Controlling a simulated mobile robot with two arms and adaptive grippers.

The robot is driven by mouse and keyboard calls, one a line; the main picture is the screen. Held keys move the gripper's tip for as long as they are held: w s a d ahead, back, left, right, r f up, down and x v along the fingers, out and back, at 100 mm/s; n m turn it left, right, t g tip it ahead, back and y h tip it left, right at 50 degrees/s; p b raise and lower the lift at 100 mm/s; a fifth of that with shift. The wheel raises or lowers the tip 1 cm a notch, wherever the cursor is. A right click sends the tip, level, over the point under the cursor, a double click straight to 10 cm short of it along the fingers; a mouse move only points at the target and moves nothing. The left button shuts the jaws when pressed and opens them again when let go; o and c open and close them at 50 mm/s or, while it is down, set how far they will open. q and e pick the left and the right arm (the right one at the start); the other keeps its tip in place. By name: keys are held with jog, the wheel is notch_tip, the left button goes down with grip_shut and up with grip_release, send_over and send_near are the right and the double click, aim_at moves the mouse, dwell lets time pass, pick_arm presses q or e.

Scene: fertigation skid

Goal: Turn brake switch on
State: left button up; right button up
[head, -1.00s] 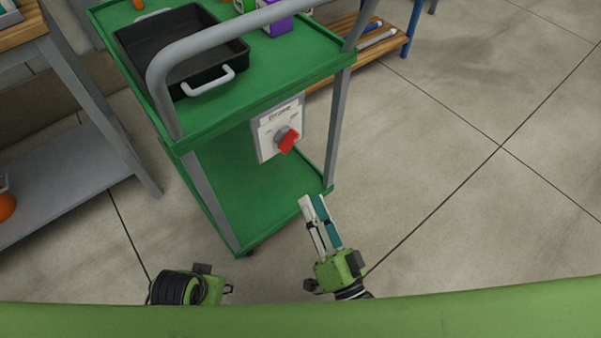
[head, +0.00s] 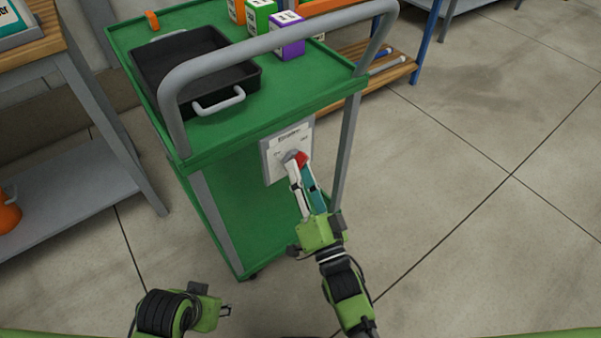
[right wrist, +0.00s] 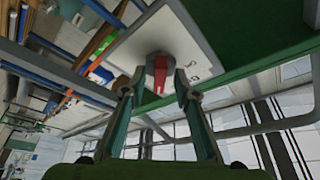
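The brake switch is a red knob (head: 301,158) on a grey round base, on a pale plate (head: 275,165) fixed to the end of the green cart (head: 215,195). My right gripper (head: 301,168) is at the knob, partly covering it. In the right wrist view the red handle (right wrist: 161,74) lies between the two fingertips (right wrist: 159,80), with a small gap visible on each side. The printing on the plate is too small to read surely. My left gripper (head: 226,311) is low in the head view, away from the cart; its fingers barely show.
The cart's grey handle (head: 270,42) arches above the plate. A black tray (head: 240,83) and several coloured boxes (head: 287,36) stand on its top. A grey shelf table (head: 70,190) is at the left. The floor right of the cart is clear.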

pick_arm(q)
jog(key=shift+r, duration=0.1)
pick_arm(e)
jog(key=shift+w, duration=0.1)
grip_shut()
